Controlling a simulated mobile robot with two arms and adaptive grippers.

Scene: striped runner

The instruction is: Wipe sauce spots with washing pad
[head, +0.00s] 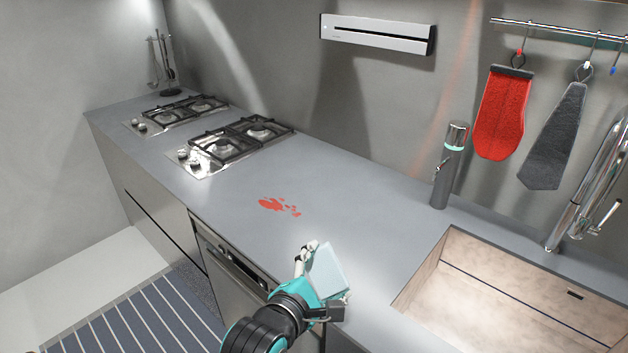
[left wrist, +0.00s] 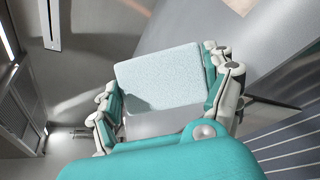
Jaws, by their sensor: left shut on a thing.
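Red sauce spots (head: 277,206) lie on the grey countertop, a larger blotch with several small spots beside it. The washing pad (head: 327,270) is a pale blue block, also seen in the left wrist view (left wrist: 158,80). My left gripper (head: 318,262) is shut on the pad, with a finger on each side of it in the left wrist view (left wrist: 160,85). The gripper and pad are near the counter's front edge, to the lower right of the spots and apart from them. I cannot tell how high the pad is above the counter. My right gripper is not in view.
A sink (head: 520,290) lies to the right, with a chrome faucet (head: 590,190) behind it. A metal dispenser (head: 449,165) stands on the counter. Gas hobs (head: 232,143) are at the left. The counter (head: 350,205) around the spots is clear.

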